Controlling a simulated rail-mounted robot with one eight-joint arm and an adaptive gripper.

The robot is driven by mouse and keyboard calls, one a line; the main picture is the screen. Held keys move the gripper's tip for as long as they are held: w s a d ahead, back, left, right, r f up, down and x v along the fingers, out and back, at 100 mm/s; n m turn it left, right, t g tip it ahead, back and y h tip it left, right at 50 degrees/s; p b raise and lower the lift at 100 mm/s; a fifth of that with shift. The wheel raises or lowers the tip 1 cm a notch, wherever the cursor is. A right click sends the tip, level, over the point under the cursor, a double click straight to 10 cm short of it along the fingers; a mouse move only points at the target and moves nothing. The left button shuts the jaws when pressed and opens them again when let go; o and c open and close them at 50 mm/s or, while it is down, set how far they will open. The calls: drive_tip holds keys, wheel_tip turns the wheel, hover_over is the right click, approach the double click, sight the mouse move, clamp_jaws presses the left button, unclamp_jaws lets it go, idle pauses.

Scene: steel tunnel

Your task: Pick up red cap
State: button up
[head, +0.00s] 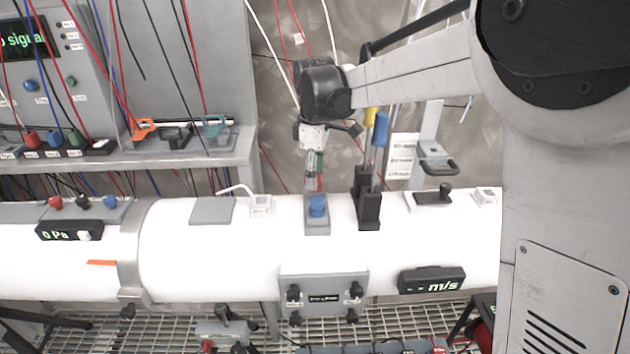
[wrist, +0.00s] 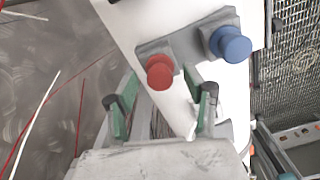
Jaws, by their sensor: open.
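The red cap (wrist: 160,72) shows in the wrist view as a round red knob on a grey bracket (wrist: 186,46), beside a blue cap (wrist: 230,44). My gripper (wrist: 163,98) is open, and its two green-lined fingers point at the red cap. The cap lies just beyond and between the fingertips in this view; I see no contact. In the head view my gripper (head: 315,182) points down above the white pipe, behind the blue cap (head: 317,206). A small red patch shows at its fingers there; I cannot tell clearly whether it is the red cap.
The white pipe (head: 210,250) runs across the head view. A black holder (head: 369,205) with yellow- and blue-handled tools stands close right of my gripper. A grey shelf (head: 180,155) with clamps is at left. Loose red and white wires hang behind.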

drive_tip(key=shift+f, duration=0.5)
drive_tip(key=c, duration=1.1)
drive_tip(key=shift+r, duration=0.15)
